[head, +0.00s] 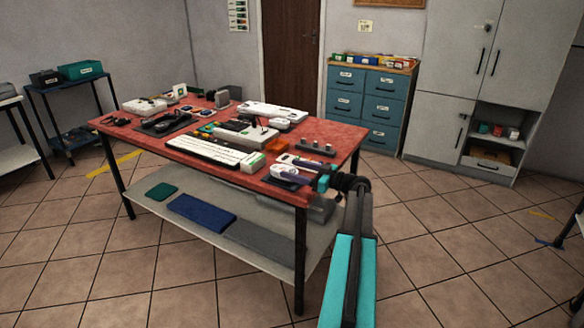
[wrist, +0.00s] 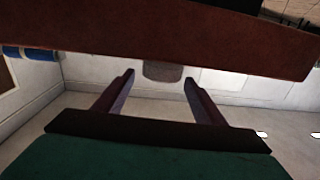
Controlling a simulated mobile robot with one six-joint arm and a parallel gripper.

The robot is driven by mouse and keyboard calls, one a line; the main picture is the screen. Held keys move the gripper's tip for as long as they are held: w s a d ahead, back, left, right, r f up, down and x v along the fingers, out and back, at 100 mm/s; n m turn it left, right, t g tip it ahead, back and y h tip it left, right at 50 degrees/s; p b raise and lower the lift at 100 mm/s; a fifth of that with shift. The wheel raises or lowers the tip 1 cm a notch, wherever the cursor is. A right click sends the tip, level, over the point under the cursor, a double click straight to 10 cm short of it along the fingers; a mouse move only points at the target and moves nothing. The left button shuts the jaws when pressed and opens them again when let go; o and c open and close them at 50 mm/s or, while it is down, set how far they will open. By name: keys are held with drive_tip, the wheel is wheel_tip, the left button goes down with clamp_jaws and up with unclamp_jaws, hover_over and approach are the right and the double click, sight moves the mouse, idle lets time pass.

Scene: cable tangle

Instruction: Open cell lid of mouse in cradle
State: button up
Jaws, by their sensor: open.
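A white mouse (head: 280,170) appears to sit in a dark cradle (head: 284,181) near the front right corner of the red table. It is small in the head view, and its cell lid cannot be made out. My gripper (head: 302,172) overlaps this corner in the head view. In the wrist view my gripper (wrist: 159,77) is open, with two dark fingers apart and nothing between them. The mouse is not recognisable in the wrist view. A grey rounded thing (wrist: 163,71) shows beyond the fingertips, just under the table edge.
A lower shelf (head: 150,206) holds flat mats. The tiled floor right of the table is clear.

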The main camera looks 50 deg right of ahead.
drive_tip(key=shift+x, duration=0.9)
